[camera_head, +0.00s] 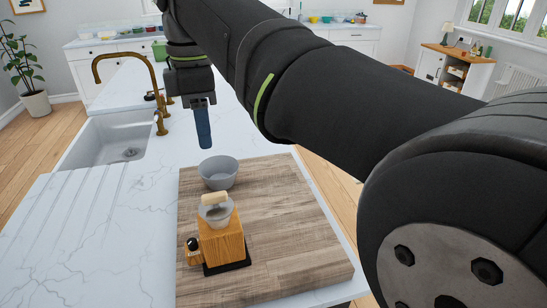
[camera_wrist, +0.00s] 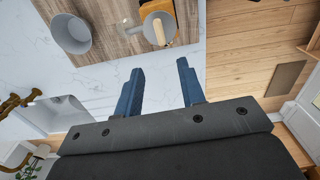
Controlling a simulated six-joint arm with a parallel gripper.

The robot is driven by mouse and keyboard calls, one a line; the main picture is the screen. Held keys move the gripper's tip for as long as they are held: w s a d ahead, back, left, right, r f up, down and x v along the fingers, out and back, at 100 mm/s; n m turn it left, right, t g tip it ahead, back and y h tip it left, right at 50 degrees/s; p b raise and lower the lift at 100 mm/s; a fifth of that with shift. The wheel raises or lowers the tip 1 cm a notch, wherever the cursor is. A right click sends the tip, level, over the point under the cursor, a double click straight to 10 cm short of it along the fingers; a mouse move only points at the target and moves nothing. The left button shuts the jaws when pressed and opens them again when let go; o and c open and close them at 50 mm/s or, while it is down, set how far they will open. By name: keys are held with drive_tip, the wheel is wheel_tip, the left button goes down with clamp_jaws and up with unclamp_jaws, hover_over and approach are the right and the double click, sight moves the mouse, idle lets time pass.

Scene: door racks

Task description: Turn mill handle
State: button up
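The mill (camera_head: 221,244) stands upright on the wooden board, with an orange-brown wooden body, a dark base and a grey bowl-shaped top. Its pale handle (camera_head: 214,199) sits at the top; in the wrist view the handle (camera_wrist: 159,32) lies across the grey top near the upper edge. My gripper (camera_head: 203,140) points down above the counter, behind and higher than the mill. In the wrist view its two blue fingers (camera_wrist: 158,82) are apart with nothing between them. The handle is beyond the fingertips, not touched.
A grey bowl (camera_head: 218,173) stands on the wooden board (camera_head: 290,220) just behind the mill. A small knob-like part (camera_head: 193,250) is at the mill's left side. The sink (camera_head: 110,140) and brass tap (camera_head: 130,62) are at the left. The marble counter left of the board is clear.

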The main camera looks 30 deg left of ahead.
sight(214, 194)
wheel_tip(214, 194, down, 14)
drive_tip(key=shift+f, duration=0.2)
clamp_jaws()
